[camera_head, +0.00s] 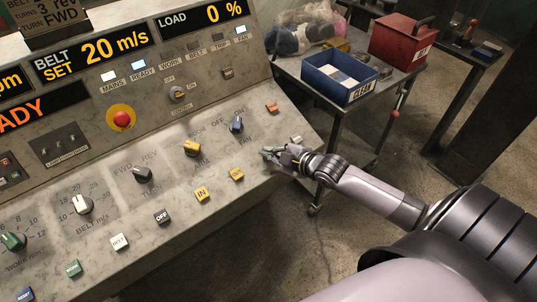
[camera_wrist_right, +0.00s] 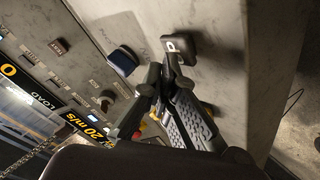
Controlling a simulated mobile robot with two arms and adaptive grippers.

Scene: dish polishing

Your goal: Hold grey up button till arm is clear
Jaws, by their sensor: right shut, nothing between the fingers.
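A small light grey button (camera_head: 296,139) sits at the right end of the sloping console, just beyond my right gripper in the head view. In the right wrist view a grey button (camera_wrist_right: 182,46) with a pale, partly readable marking stands right by the fingertips. My right gripper (camera_head: 268,152) is shut and empty, low over the panel's right edge. Its fingers also show in the right wrist view (camera_wrist_right: 162,72). One fingertip overlaps the button's lower edge there; I cannot tell whether it touches or presses it. My left gripper is not in view.
A blue knob (camera_head: 236,123), a red button (camera_head: 271,106) and a yellow button (camera_head: 236,174) are near the gripper. A red emergency stop (camera_head: 121,119) is farther left. A metal cart right of the console carries a blue bin (camera_head: 340,79) and a red box (camera_head: 402,42).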

